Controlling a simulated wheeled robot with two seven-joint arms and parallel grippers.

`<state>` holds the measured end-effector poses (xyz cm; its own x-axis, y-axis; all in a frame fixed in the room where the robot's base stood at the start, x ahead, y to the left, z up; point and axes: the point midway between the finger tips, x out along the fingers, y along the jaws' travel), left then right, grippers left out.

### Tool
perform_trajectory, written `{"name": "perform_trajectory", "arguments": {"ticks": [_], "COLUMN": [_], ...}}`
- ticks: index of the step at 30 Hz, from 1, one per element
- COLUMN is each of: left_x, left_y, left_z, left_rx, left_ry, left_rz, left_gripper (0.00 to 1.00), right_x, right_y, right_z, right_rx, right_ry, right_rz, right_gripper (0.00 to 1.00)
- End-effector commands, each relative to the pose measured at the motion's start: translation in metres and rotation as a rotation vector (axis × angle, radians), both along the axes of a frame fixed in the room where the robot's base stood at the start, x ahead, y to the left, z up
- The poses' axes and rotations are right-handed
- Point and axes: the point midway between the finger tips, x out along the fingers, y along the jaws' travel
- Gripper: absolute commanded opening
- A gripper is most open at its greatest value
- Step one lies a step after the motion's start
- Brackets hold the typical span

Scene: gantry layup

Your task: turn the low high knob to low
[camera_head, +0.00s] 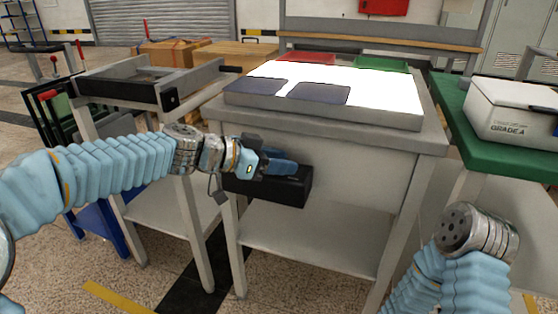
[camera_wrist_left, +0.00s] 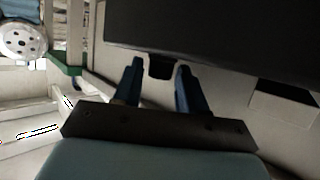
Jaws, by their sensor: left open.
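A black control box (camera_head: 290,188) is fixed to the front of the grey table under the light panel. In the left wrist view the box (camera_wrist_left: 230,30) fills the upper right. A small dark knob (camera_wrist_left: 160,67) sticks out from its lower edge. My left gripper (camera_head: 284,164) is at the box, and its blue fingers (camera_wrist_left: 159,70) are open, one on each side of the knob. I cannot tell whether they touch it. The knob and its markings cannot be made out in the head view. My right arm ends in a bare round flange, with no gripper visible.
The table (camera_head: 434,138) carries a bright light panel (camera_head: 390,92) with dark, red and green sheets. A white cooler (camera_head: 510,112) stands on a green bench (camera_head: 452,120) at right. A metal frame stand (camera_head: 135,88) is at left. Another small box (camera_wrist_left: 285,100) shows in the wrist view.

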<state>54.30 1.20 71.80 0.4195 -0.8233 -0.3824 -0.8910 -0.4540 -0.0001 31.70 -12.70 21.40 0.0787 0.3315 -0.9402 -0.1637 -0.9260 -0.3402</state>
Motion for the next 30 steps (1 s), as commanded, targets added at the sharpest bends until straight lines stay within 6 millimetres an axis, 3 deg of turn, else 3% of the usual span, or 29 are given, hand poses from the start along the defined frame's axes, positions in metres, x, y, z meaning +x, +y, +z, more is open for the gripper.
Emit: {"name": "perform_trajectory", "arguments": {"ticks": [2, 10, 20, 30], "left_x": [-0.0001, -0.0002, -0.0014, -0.004], "left_y": [0.0002, 0.0004, 0.0002, -0.0017], "left_z": [0.0001, 0.0001, -0.0015, 0.0014], "left_rx": [0.0, 0.0, 0.001, 0.001], "left_ry": [0.0, 0.0, 0.001, 0.0], "left_rz": [0.0, 0.0, 0.054, 0.267], "left_gripper": [0.41, 0.01, 0.01, 0.01], "right_x": [0.0, 0.0, -0.0001, -0.0003], "right_y": [0.0, 0.0, 0.0003, 0.0008], "right_z": [0.0, 0.0, -0.005, -0.0037], "right_rx": [0.0, 0.0, 0.001, 0.002], "right_ry": [0.0, 0.0, 0.001, 0.001], "right_rz": [0.0, 0.0, 0.0, 0.001], "right_gripper": [0.31, 0.31, 0.31, 0.31]}}
